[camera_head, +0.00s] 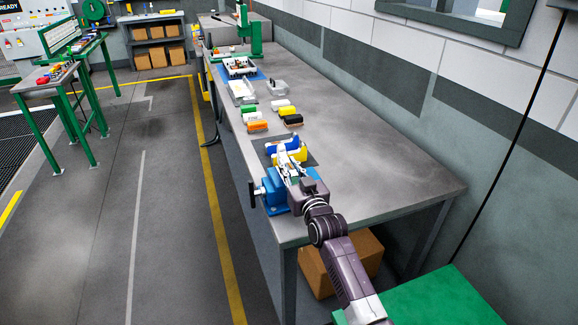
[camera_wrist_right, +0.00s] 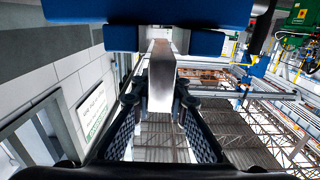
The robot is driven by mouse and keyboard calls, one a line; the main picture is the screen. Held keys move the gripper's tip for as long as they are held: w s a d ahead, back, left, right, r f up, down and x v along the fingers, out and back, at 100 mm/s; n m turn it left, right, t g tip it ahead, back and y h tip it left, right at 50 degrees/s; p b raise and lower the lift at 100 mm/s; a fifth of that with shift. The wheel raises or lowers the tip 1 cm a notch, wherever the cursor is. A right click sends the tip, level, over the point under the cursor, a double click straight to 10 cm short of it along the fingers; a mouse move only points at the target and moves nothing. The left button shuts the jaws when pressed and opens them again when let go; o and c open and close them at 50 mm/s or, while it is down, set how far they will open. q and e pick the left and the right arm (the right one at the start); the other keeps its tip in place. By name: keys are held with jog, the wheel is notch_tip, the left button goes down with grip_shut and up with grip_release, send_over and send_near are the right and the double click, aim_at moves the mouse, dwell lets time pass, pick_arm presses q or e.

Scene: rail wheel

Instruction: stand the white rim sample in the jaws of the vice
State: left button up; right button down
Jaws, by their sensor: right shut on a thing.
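The blue vice (camera_head: 272,192) stands at the near left edge of the bench, its handle jutting out to the left. My right gripper (camera_head: 288,172) is over the vice and partly hides it. In the right wrist view, the gripper (camera_wrist_right: 160,100) is shut on a pale, whitish-grey bar, the rim sample (camera_wrist_right: 162,72). The bar's far end reaches the gap between two blue blocks, seemingly the vice jaws (camera_wrist_right: 207,42). I cannot tell whether it touches them. My left gripper is not in view.
Blue and yellow blocks (camera_head: 290,154) sit on a dark mat just behind the vice. The bench (camera_head: 375,175) is clear to the right.

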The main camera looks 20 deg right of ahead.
jog(key=shift+f+b, duration=0.7)
jog(key=shift+f, duration=0.05)
jog(key=shift+p, duration=0.35)
dwell(1.7)
dwell(0.5)
jog(key=c, duration=1.8)
grip_release()
jog(key=shift+c, duration=0.2)
jog(key=shift+s+f, duration=0.1)
jog(key=shift+f, duration=0.4)
jog(key=s, duration=1.2)
jog(key=shift+d+r, duration=0.2)
jog(key=shift+r, duration=0.2)
